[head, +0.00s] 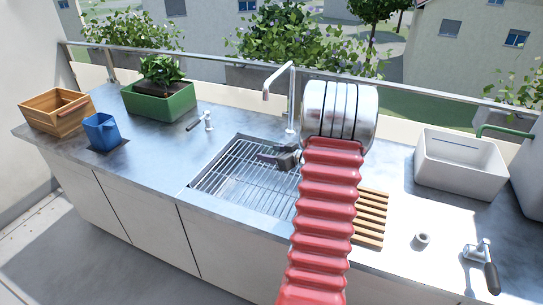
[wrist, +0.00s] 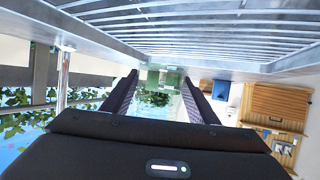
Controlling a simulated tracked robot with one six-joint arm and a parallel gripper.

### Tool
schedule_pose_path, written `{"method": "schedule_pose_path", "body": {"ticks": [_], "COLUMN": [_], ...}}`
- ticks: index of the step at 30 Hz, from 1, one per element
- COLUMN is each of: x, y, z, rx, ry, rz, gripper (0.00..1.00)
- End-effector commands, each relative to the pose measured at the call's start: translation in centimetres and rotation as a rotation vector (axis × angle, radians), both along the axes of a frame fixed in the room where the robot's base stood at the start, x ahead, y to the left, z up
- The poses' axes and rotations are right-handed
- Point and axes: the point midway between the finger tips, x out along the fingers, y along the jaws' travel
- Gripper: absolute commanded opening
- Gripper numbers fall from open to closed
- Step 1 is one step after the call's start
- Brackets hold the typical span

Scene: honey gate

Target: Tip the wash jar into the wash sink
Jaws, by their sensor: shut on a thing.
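The wash sink (head: 222,182) is a steel basin with a wire grid, in the middle of the counter in the head view. Its grid fills the top of the wrist view (wrist: 200,28), which is upside down. My gripper (head: 268,157) is over the sink's far right part, beyond my red arm. In the wrist view my gripper (wrist: 162,88) has its two dark fingers apart, gripping something that barely shows. The wash jar cannot be made out clearly; a clear jar between the fingers would fit. Its tilt and contents cannot be told.
A tall tap (head: 291,95) stands behind the sink, close to my arm. A blue jug (head: 101,131), a wooden box (head: 55,113) and a green planter (head: 160,103) stand left. A slatted wooden rack (head: 371,215) and a white tub (head: 460,165) are right.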

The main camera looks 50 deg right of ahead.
Motion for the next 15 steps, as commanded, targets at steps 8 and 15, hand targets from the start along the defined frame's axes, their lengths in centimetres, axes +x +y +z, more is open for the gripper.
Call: {"method": "schedule_pose_path", "body": {"ticks": [8,15], "x": [0.0,0.0], "y": [0.0,0.0], "z": [1.7,2.1], "rx": [-0.002,0.001], "ry": [-0.002,0.0], "rz": [0.001,0.0], "gripper": [0.21,0.21]}}
